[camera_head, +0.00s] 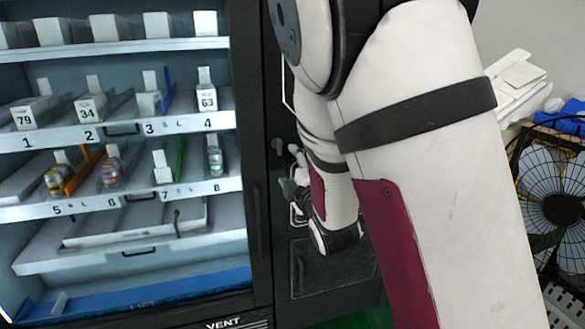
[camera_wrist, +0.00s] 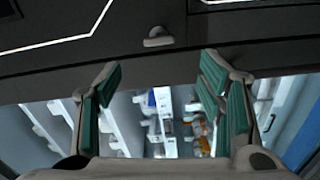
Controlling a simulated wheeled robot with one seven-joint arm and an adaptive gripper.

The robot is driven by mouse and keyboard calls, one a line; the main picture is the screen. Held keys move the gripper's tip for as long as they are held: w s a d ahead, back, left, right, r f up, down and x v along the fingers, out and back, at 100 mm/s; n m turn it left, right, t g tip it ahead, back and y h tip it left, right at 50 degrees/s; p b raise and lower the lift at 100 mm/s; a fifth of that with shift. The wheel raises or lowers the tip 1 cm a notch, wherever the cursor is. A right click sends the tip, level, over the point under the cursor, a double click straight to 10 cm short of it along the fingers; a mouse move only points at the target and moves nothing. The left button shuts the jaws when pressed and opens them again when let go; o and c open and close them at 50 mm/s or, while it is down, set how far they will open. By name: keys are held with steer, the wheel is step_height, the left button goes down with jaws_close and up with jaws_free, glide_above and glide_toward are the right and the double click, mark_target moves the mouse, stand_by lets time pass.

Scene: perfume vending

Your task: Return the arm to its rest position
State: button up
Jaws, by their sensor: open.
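My arm hangs across the middle and right of the head view, large and close. My gripper (camera_head: 294,185) is partly hidden behind the forearm, in front of the dark panel right of the machine's shelves. In the wrist view my gripper (camera_wrist: 162,75) is open, with two green-padded fingers wide apart. Nothing is between the fingertips except the view of the machine. The vending machine (camera_head: 262,200) fills the left of the head view, with its numbered shelves lit.
Bottles stand in slots 5 (camera_head: 56,180), 6 (camera_head: 113,170) and 8 (camera_head: 214,158). Small boxes stand on the upper row. A black fan (camera_head: 558,208) and blue items (camera_head: 573,115) are at the right. The machine's dark frame (camera_wrist: 160,40) is close to my fingers.

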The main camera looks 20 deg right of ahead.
steer(key=s+r+m+g+p, duration=0.3)
steer(key=s+m+g, duration=0.1)
steer(key=s, duration=0.9)
steer(key=s+r+m+g+p, duration=0.3)
steer(key=s+m, duration=0.4)
steer(key=s, duration=0.7)
steer(key=s+r+m+g+p, duration=0.3)
steer(key=s+r+m+g, duration=0.1)
steer(key=s, duration=1)
steer(key=m+g, duration=0.1)
steer(key=g, duration=0.1)
steer(key=shift+s+d+r+g, duration=0.15)
steer(key=shift+d+r+g, duration=0.05)
steer(key=shift+r+g, duration=0.2)
steer(key=shift+c, duration=0.2)
